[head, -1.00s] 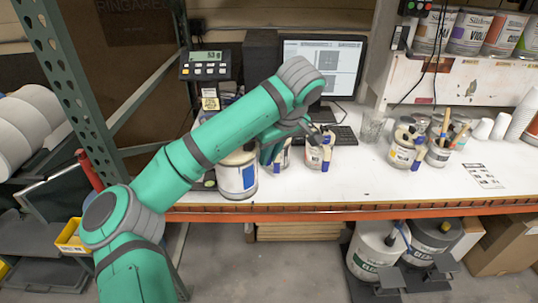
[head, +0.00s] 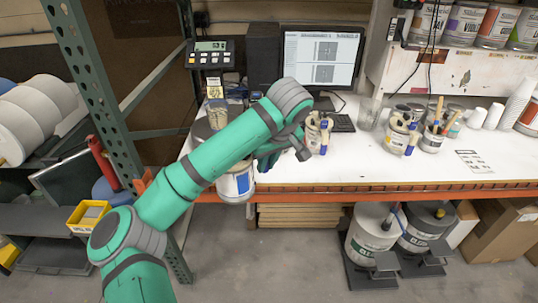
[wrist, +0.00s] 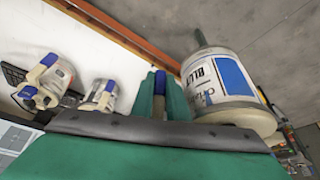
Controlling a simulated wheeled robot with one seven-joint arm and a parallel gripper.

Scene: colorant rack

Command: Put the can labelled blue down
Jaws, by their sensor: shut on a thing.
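The can labelled blue (head: 237,184) is white with a blue patch, at the front of the worktable, overlapping its orange edge in the head view. It looks roughly upright there; its top is partly hidden by my arm. In the wrist view, the can (wrist: 215,82) fills the right side, with "BLU" readable and grey floor behind it. My gripper (wrist: 160,97) is shut on what looks like the can's handle, a dark bar with a blue end. In the head view my gripper (head: 267,158) is partly hidden behind my wrist.
The white worktable (head: 350,170) has bare room at its front middle. A handled can (head: 316,135) stands right of my gripper; another (head: 397,136) and a brush pot (head: 432,141) stand farther right. A scale display (head: 210,54) and monitor (head: 322,57) are behind. Large buckets (head: 372,235) sit below.

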